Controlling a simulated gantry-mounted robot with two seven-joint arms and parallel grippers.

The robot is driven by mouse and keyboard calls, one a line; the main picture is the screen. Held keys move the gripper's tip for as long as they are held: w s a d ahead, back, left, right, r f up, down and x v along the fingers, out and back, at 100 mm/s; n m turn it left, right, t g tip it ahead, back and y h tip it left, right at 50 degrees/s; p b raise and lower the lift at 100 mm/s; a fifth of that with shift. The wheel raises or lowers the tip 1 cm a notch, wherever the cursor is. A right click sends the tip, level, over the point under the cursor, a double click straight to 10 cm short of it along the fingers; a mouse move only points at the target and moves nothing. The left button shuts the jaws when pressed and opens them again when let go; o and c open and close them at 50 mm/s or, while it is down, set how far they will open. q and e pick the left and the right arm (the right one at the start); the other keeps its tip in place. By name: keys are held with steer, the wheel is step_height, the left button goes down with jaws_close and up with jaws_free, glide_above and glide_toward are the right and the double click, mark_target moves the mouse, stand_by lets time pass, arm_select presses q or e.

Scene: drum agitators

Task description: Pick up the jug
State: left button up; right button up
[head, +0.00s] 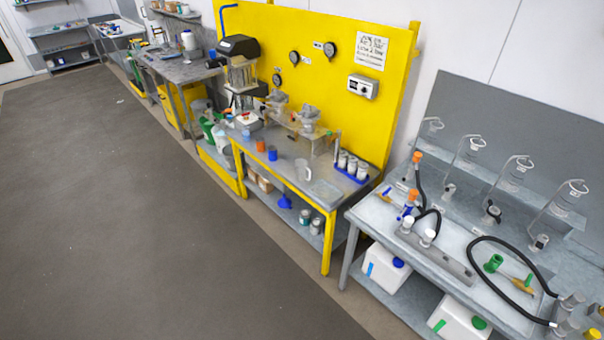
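A small clear-to-white vessel that looks like the jug (303,171) stands upright on the grey top of the yellow-legged bench (284,178), near its front edge. It is small in the head view, so its handle and contents are hard to make out. Neither of my grippers shows in this view, and nothing is seen touching the jug.
Near the jug are a blue cup (272,154), an orange cup (260,145), a clear flat tray (325,190) and a blue rack of white-capped bottles (352,170). A grey bench (465,235) with hoses stands right. The grey floor (130,220) is open.

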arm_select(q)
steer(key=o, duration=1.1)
